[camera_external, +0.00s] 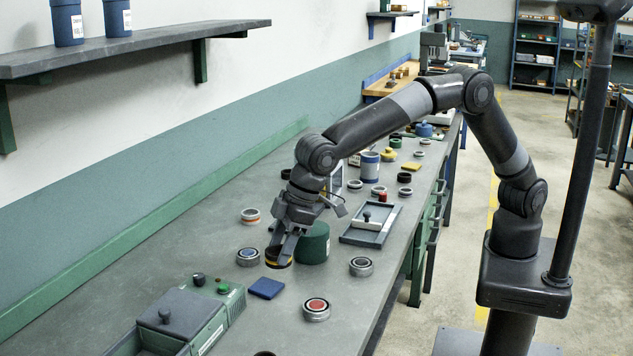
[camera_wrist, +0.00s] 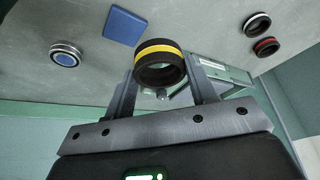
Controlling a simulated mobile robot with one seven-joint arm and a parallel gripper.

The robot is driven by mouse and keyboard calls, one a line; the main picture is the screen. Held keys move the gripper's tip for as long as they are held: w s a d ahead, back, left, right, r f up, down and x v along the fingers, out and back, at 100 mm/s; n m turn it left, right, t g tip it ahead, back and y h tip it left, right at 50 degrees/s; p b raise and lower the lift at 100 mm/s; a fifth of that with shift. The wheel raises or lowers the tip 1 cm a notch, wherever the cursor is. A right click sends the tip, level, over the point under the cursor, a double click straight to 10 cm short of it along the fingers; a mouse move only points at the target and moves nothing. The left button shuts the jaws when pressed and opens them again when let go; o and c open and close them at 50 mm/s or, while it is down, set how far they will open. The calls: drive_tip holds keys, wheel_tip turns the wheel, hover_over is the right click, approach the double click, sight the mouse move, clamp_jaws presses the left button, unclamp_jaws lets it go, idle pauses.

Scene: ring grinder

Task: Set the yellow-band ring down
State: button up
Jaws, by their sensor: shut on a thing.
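The yellow-band ring (camera_wrist: 158,50) is black with a yellow stripe. It sits between the two fingers of my gripper (camera_wrist: 161,70), which are shut on it. In the external view my gripper (camera_external: 281,254) points down over the grey bench with the ring (camera_external: 278,261) at its fingertips. The ring is low, close to the bench top; I cannot tell whether it touches. It is just left of a dark green cylinder (camera_external: 315,244) and behind a flat blue square (camera_external: 267,288). The blue square also shows in the wrist view (camera_wrist: 125,26).
A blue-centred ring (camera_external: 248,257) lies close on the left and another ring (camera_external: 361,267) on the right. A red-centred ring (camera_external: 317,309) is nearer the front. A grey-lidded box (camera_external: 172,313) stands at front left, a tray (camera_external: 349,237) behind right. Bare bench lies left of the blue-centred ring.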

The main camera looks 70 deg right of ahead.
drive_tip(key=w+d+m+h, duration=0.1)
drive_tip(key=w+d+m, duration=0.2)
drive_tip(key=w+d, duration=0.8)
drive_tip(key=w+d+m+h, duration=0.2)
drive_tip(key=w+d+m, duration=0.2)
drive_tip(key=w+d, duration=0.7)
drive_tip(key=w+d+m+h, duration=0.1)
drive_tip(key=d+m, duration=0.1)
drive_tip(key=d, duration=0.9)
drive_tip(key=w+d+m, duration=0.2)
drive_tip(key=d, duration=0.8)
drive_tip(key=shift+t, duration=0.3)
drive_tip(key=f, duration=0.2)
drive_tip(key=d+f, duration=0.1)
drive_tip(key=f, duration=0.2)
drive_tip(key=shift+d+f, duration=0.1)
drive_tip(key=shift+f, duration=2.55)
